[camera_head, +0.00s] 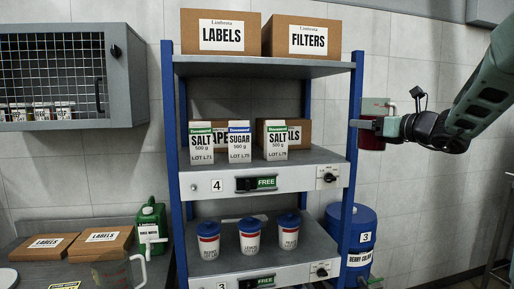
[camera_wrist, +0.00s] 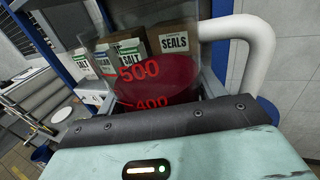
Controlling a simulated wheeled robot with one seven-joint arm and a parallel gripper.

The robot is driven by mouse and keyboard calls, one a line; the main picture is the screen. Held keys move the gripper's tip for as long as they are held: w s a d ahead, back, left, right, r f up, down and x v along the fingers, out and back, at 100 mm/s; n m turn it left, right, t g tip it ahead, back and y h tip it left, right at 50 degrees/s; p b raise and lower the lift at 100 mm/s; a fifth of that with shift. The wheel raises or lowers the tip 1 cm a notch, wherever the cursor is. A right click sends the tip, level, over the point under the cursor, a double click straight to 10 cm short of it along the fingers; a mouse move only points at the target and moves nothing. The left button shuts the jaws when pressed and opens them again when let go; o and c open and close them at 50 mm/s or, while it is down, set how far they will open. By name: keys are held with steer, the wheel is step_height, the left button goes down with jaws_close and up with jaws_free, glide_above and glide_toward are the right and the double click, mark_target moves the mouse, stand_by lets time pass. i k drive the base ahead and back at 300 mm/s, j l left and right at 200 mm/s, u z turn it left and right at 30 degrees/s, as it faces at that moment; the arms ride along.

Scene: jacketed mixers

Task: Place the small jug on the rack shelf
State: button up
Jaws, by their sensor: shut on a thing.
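The small jug (camera_head: 372,138) is clear, with dark red liquid in it. It is beside the right blue post of the rack, at about the height of the middle shelf (camera_head: 325,157). My gripper (camera_head: 382,124) is shut on it from the right. In the wrist view the jug (camera_wrist: 155,80) shows red 500 and 400 marks and a white handle at right; my gripper's dark edge hides its lower part. The middle shelf carries two salt cartons, a sugar carton (camera_head: 240,142) and brown boxes behind; its right part is bare.
The lower shelf (camera_head: 215,281) holds three blue-lidded cups (camera_head: 249,237). Labels and filters boxes (camera_head: 220,33) stand on top. A blue drum (camera_head: 362,240) stands behind the rack at right. A green canister (camera_head: 152,225), flat boxes and a clear pitcher (camera_head: 118,273) are at left.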

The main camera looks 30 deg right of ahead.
mark_target(311, 156)
steer(key=i, duration=1)
